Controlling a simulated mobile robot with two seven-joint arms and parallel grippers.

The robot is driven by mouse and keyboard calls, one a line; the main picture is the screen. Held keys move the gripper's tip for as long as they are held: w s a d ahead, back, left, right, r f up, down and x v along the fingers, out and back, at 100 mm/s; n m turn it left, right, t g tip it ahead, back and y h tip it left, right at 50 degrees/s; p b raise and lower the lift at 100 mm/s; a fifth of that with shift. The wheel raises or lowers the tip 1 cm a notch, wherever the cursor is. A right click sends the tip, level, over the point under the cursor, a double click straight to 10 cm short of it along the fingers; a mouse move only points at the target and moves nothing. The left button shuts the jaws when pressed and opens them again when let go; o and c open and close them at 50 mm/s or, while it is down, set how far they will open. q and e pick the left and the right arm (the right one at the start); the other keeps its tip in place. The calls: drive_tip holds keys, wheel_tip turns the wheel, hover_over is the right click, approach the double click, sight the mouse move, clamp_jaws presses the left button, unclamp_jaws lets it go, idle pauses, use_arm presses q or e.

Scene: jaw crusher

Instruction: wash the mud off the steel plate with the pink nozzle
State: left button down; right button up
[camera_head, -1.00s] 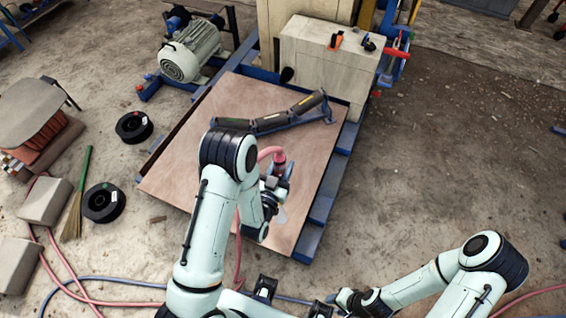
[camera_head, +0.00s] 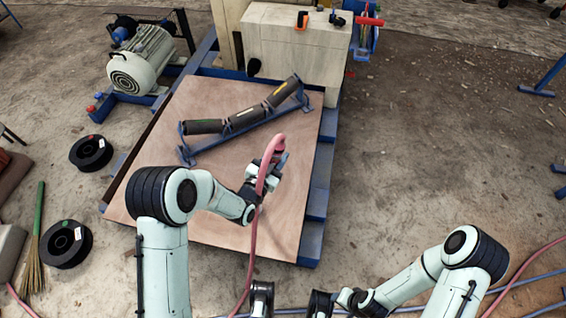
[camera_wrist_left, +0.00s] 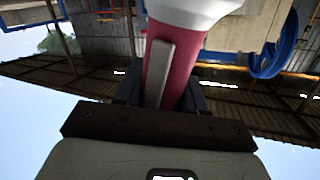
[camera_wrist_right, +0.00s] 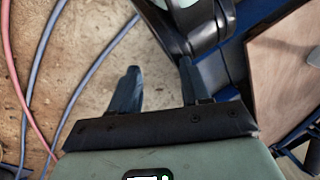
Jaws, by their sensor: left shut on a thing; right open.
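The steel plate (camera_head: 215,205) is a broad, flat, brownish sheet on a blue frame, with its far part under a roller bracket. My left gripper (camera_head: 272,168) is above its right half, shut on the pink nozzle (camera_head: 279,150). The pink hose (camera_head: 256,225) arches over the gripper and runs down to the front. In the left wrist view the nozzle's pink body (camera_wrist_left: 180,70) sits between the fingers, with a white end at the top. No spray is clear to me. My right gripper (camera_wrist_right: 158,92) is open and empty, low beyond the plate's front edge.
A roller bracket (camera_head: 240,118) lies on the plate's far part. The crusher body (camera_head: 297,50) stands behind it, and a motor (camera_head: 142,62) at the back left. Black spools (camera_head: 66,244) and a broom (camera_head: 35,240) are at left. Floor at right is mostly clear.

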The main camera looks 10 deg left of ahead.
use_arm(q)
drive_tip(key=w+d+f+m+h+b, duration=0.1)
drive_tip(key=w+f+m+h+b, duration=0.1)
drive_tip(key=w+f+b, duration=0.25)
use_arm(e)
wheel_tip(320, 180, down, 7)
drive_tip(key=w+d, duration=0.2)
use_arm(q)
drive_tip(key=shift+d+g, duration=0.5)
drive_tip(key=shift+d, duration=4.8)
drive_tip(key=shift+s+p, duration=2.6)
drive_tip(key=shift+s, duration=2.5)
drive_tip(key=a+b, duration=0.1)
drive_tip(key=a, duration=0.9)
drive_tip(key=shift+w+a, duration=0.25)
drive_tip(key=shift+a, duration=0.05)
use_arm(e)
wheel_tip(320, 180, up, 6)
drive_tip(key=w+a+t, duration=0.1)
drive_tip(key=a, duration=0.1)
drive_tip(key=shift+w+a, duration=0.15)
drive_tip(key=shift+a, duration=0.05)
use_arm(q)
drive_tip(key=shift+f, duration=0.1)
use_arm(e)
drive_tip(key=shift+r, duration=0.1)
use_arm(q)
drive_tip(key=shift+s+y, duration=0.1)
drive_tip(key=shift+y, duration=0.2)
